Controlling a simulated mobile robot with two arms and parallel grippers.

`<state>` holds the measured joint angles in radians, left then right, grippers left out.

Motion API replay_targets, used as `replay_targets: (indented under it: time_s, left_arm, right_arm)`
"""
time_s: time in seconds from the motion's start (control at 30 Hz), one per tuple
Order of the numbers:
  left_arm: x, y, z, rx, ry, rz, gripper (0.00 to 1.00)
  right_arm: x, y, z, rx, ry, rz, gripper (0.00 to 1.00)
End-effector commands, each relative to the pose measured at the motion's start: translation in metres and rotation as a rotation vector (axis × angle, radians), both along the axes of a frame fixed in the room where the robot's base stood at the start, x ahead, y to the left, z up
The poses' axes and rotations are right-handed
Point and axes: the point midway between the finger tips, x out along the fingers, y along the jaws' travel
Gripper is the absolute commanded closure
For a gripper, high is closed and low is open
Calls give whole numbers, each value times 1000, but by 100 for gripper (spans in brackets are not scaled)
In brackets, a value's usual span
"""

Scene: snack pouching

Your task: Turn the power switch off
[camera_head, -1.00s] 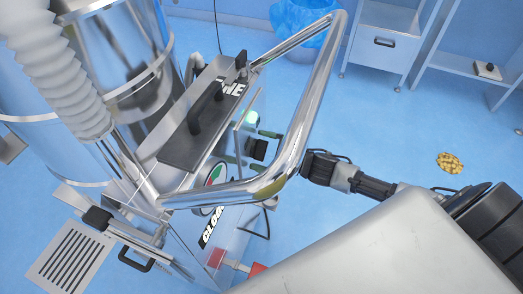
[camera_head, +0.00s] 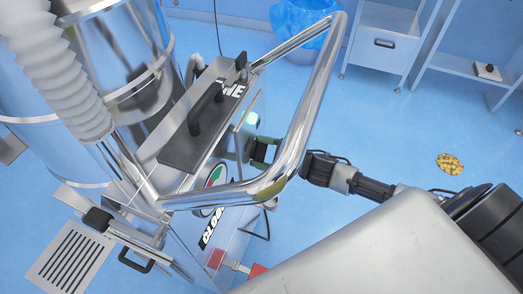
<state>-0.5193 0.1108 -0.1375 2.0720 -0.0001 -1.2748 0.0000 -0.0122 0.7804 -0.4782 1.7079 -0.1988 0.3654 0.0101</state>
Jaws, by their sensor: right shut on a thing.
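The steel packing machine (camera_head: 225,240) stands at the left and centre, with a control panel on the side facing right. A green lit part (camera_head: 251,119) shows high on that panel. My right arm comes in from the right and passes behind the chrome rail. My right gripper (camera_head: 262,150) is at the panel just below the green part, shut on a small part there that looks like the power switch. The fingers and rail hide most of the switch, so its position cannot be read. My left gripper is not in view.
The bent chrome rail (camera_head: 312,90) crosses in front of my right wrist. A black-handled cover (camera_head: 205,115) sits above the panel, and a red part (camera_head: 258,269) is low down. A yellow snack pile (camera_head: 449,163) lies on the otherwise clear blue floor at right.

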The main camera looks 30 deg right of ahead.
Motion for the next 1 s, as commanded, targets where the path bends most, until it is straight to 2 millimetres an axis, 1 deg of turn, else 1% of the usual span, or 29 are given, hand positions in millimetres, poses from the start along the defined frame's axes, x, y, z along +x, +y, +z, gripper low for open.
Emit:
replay_targets:
  time_s: [0.17, 0.4, 0.57, 0.67, 0.73, 0.8, 1.0]
  left_arm:
    - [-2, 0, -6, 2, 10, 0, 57]
    - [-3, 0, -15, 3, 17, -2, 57]
    - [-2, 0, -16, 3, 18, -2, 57]
    - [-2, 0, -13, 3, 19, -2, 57]
    - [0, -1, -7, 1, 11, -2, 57]
    - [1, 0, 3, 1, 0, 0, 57]
    - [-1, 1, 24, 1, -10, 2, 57]
  right_arm:
    - [0, 1, -1, -80, -71, -1, 64]
    - [-1, 1, -2, -241, -215, -1, 64]
    - [-1, 1, -3, -355, -316, 0, 64]
    - [-1, 1, -4, -426, -380, -1, 64]
    - [-1, 1, -5, -476, -424, 0, 64]
    - [-1, 1, -5, -526, -469, 0, 64]
    - [-1, 1, -7, -669, -596, 0, 64]
